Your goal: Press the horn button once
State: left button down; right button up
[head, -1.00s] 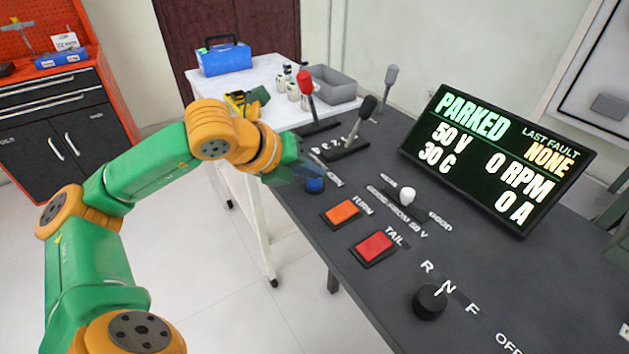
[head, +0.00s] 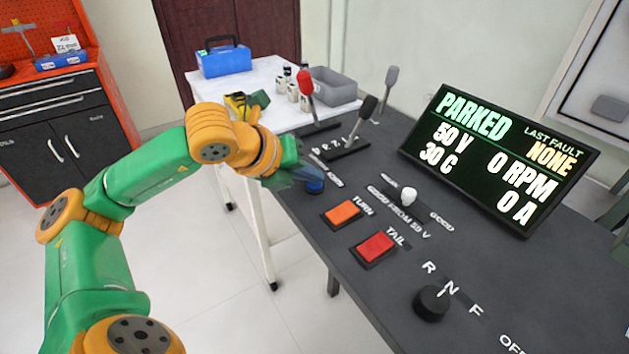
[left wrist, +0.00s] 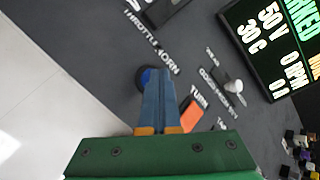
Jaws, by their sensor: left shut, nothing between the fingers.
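The display (head: 497,158) reads PARKED, 50 V, 30 C, 0 RPM, 0 A and last fault NONE. My right gripper is not in view.
An orange TURN button (head: 342,213) and a red TAIL button (head: 375,247) sit close by. A white-capped toggle (head: 408,195), a black rotary knob (head: 431,303) and upright levers (head: 364,115) also stand on the console. A white table (head: 258,104) holds a toolbox and bin behind.

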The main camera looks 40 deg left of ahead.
aim_at(311, 187)
pick_arm(q)
jog(key=shift+r+p, duration=0.75)
jog(key=shift+r, duration=0.05)
notch_tip(311, 187, up, 5)
jog(key=p, duration=0.4)
jog(key=shift+r+p, duration=0.1)
jog(key=shift+p, duration=0.25)
